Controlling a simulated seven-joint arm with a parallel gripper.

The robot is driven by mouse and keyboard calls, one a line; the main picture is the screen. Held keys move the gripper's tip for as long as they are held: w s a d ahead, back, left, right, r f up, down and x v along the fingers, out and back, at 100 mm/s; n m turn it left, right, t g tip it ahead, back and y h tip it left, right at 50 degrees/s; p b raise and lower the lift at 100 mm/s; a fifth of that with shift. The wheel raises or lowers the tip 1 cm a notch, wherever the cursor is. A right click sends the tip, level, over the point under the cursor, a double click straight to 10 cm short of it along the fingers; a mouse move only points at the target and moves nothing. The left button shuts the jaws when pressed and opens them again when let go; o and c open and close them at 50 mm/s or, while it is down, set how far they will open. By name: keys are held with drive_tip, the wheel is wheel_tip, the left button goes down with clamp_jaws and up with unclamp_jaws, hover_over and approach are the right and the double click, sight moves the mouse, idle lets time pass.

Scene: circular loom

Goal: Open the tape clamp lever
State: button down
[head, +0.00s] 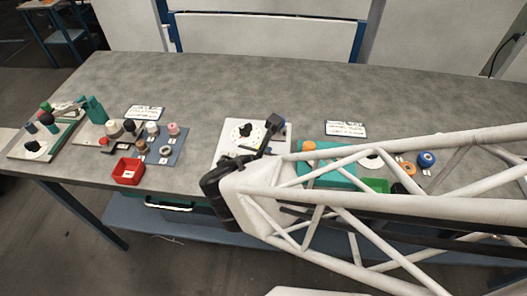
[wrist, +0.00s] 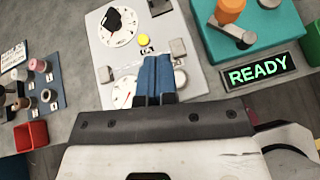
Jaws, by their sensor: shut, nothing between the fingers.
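My gripper (wrist: 154,80) has blue fingers, pressed together with nothing between them. In the wrist view they are over the front part of a white panel (wrist: 85,30), beside a dial (wrist: 123,92). The panel also carries a black knob (wrist: 112,18), a yellow button (wrist: 144,40) and grey blocks (wrist: 178,48). In the head view the white panel (head: 228,145) is partly hidden by my arm. A dark bar with a black end (head: 272,122) slants over its right side; I cannot tell whether it is a lever or mine. I cannot surely pick out the clamp lever.
A teal box (wrist: 265,30) with an orange knob (wrist: 230,9) and a lit READY display (wrist: 258,71) stands to the right. A red bin (head: 128,171) and a blue board (head: 170,150) with spools are to the left. Bare table lies behind the panel.

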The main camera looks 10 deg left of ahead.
drive_tip(key=shift+x, duration=3.8)
drive_tip(key=shift+w+d, duration=0.1)
drive_tip(key=shift+w, duration=0.25)
drive_tip(key=shift+w+d+r, duration=0.15)
drive_tip(key=shift+w+r, duration=0.05)
drive_tip(key=shift+w, duration=0.6)
drive_tip(key=shift+w+d+r, duration=0.15)
drive_tip(key=shift+w+r, duration=0.05)
drive_tip(key=shift+w, duration=0.6)
drive_tip(key=shift+w+r, duration=0.15)
